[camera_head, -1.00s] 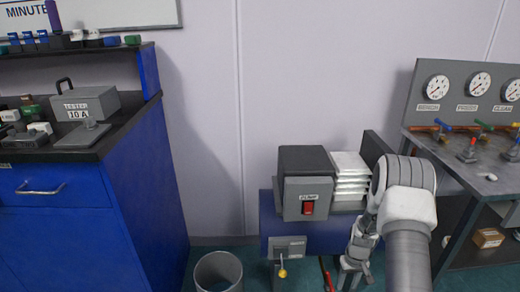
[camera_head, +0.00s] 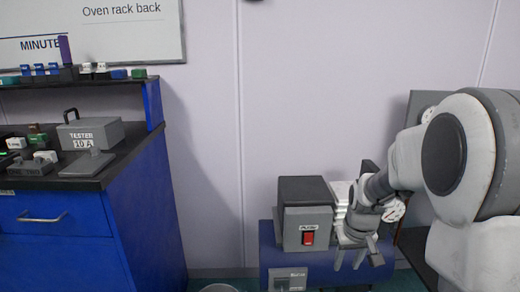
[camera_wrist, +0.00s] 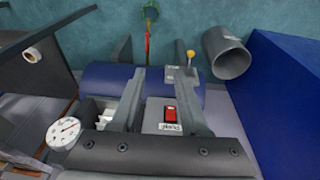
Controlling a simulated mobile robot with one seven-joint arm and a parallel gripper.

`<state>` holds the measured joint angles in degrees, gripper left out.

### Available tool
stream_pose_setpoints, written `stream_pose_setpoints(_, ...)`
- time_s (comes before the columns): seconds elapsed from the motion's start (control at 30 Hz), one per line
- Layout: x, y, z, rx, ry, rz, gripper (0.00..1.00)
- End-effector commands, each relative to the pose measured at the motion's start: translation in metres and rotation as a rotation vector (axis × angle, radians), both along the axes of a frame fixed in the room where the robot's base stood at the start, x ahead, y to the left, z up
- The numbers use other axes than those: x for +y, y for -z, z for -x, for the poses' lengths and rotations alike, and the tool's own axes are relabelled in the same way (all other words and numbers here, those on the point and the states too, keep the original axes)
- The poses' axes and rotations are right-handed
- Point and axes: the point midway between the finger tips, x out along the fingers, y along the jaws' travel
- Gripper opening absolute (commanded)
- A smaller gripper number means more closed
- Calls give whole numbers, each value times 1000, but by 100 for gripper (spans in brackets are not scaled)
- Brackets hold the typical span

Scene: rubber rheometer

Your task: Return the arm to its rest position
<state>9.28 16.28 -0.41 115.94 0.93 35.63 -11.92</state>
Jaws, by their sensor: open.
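My gripper (camera_head: 358,262) is open, with its fingers apart and nothing between them. In the head view it hangs at the front right of the grey pump box with a red switch (camera_head: 308,238), in front of the blue tank (camera_head: 270,245). My white and grey arm (camera_head: 420,160) fills the right side, bent with the wrist pointing down. In the wrist view the two fingers (camera_wrist: 160,95) stand over the blue tank (camera_wrist: 107,75) and beside the red switch (camera_wrist: 171,112). I cannot tell whether a finger touches anything.
A blue cabinet (camera_head: 140,220) with a black top stands at the left, holding a grey tester box (camera_head: 90,133). A grey bin (camera_wrist: 228,55) stands on the floor between cabinet and tank. A gauge panel (camera_head: 418,104) at the right is mostly hidden by my arm.

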Motion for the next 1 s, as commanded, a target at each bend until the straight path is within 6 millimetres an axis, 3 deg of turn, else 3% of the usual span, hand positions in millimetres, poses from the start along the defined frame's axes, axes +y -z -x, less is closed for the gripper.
stream_pose_setpoints(0.03,6,-19,9,-22,-2,2,45)
stream_pose_setpoints(0.2,24,-66,44,-72,2,-1,45)
stream_pose_setpoints(0.5,51,-123,116,-161,8,-10,45)
stream_pose_setpoints(0.73,65,-144,173,-226,13,-21,45)
stream_pose_setpoints(1.0,75,-149,224,-286,17,-36,45)
